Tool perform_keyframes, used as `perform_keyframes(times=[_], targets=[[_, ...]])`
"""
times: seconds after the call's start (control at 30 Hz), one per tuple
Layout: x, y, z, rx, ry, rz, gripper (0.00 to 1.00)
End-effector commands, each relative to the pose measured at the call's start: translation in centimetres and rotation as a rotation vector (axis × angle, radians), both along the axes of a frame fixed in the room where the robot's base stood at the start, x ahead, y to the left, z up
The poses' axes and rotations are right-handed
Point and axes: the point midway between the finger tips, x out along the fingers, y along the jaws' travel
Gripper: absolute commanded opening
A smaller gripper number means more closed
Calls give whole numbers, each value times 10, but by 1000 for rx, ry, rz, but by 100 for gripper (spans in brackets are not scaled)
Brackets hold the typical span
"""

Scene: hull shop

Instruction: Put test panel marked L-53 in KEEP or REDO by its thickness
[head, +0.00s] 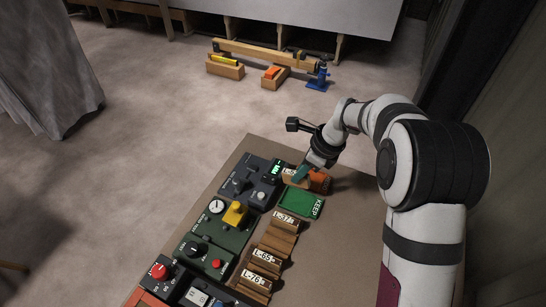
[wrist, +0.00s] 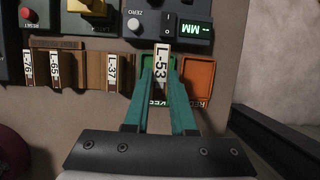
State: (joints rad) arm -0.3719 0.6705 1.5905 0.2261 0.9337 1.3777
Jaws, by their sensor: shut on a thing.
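My gripper (wrist: 161,72) is shut on the test panel L-53 (wrist: 161,58), a narrow wooden piece with a white label, held between its teal fingers. In the head view my gripper (head: 301,173) is at the far end of the bench, by the trays. The green KEEP tray (head: 300,204) lies nearer the camera, and the orange REDO tray (head: 321,181) is beside it. In the wrist view the KEEP tray is partly hidden behind the fingers, and the REDO tray (wrist: 199,76) is right of them. A gauge display (wrist: 196,31) shows green MM; its other marks are unclear.
A wooden rack (wrist: 90,68) holds panels L-37 (wrist: 112,70), L-65 (wrist: 54,68) and L-76 (wrist: 28,66). Grey and green instrument boxes line the bench's left side in the head view, one with a yellow part (head: 236,213).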

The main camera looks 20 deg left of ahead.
Motion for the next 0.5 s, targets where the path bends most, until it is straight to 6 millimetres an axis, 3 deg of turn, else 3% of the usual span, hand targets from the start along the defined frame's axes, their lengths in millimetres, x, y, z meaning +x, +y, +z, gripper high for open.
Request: perform_keyframes(times=[0.1,0.5], targets=[[-4,-8,-5,-12,5,2,0],[-3,-8,-57,-11,4,1,0]])
